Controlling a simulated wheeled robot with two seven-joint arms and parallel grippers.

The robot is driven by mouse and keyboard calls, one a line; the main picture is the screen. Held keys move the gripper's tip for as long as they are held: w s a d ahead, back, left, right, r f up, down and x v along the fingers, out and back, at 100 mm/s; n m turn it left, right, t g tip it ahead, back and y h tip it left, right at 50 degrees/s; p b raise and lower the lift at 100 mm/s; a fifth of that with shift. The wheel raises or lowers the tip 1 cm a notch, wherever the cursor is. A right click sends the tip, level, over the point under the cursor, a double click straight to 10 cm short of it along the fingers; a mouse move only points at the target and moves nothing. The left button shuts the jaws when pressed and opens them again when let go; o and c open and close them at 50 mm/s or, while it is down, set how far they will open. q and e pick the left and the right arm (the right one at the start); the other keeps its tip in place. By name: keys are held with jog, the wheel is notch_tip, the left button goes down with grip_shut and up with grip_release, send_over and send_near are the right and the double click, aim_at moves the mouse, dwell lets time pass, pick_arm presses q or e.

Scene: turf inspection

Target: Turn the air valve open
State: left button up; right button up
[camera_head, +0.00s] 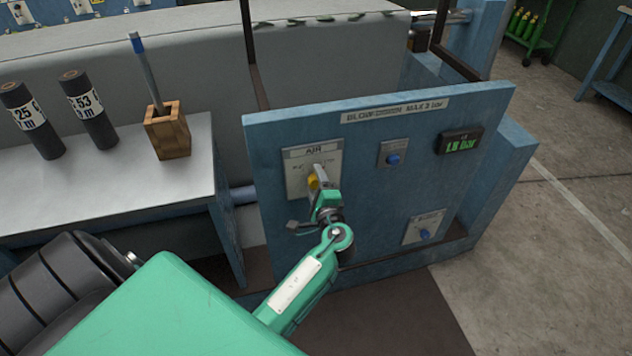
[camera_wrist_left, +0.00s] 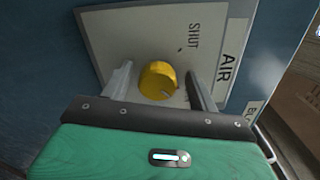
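The air valve is a yellow knob (camera_head: 313,183) on a pale plate (camera_head: 299,158) marked AIR, on the blue panel (camera_head: 280,240). In the left wrist view the yellow knob (camera_wrist_left: 158,80) sits between the two fingers of my left gripper (camera_wrist_left: 160,85). A gap shows on each side of the knob, so the fingers appear apart from it. The word SHUT is readable on the plate; the other markings are partly hidden. In the head view my left gripper (camera_head: 318,186) is at the knob and covers part of it. My right gripper is not in view.
The panel also carries two blue buttons or knobs (camera_head: 393,159) (camera_head: 424,234) and a green display (camera_head: 460,143) reading about 1.8 bar. A bench (camera_head: 110,190) at left holds two dark cylinders (camera_head: 88,108) and a wooden holder (camera_head: 167,135).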

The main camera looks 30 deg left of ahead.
pick_arm(q)
jog(key=shift+s+d+f, duration=0.1)
jog(key=shift+d, duration=0.05)
jog(key=b+v, duration=0.1)
jog(key=v, duration=1.2)
jog(key=shift+s+d+b, duration=0.15)
jog(key=shift+s+b, duration=0.05)
jog(key=shift+b, duration=0.1)
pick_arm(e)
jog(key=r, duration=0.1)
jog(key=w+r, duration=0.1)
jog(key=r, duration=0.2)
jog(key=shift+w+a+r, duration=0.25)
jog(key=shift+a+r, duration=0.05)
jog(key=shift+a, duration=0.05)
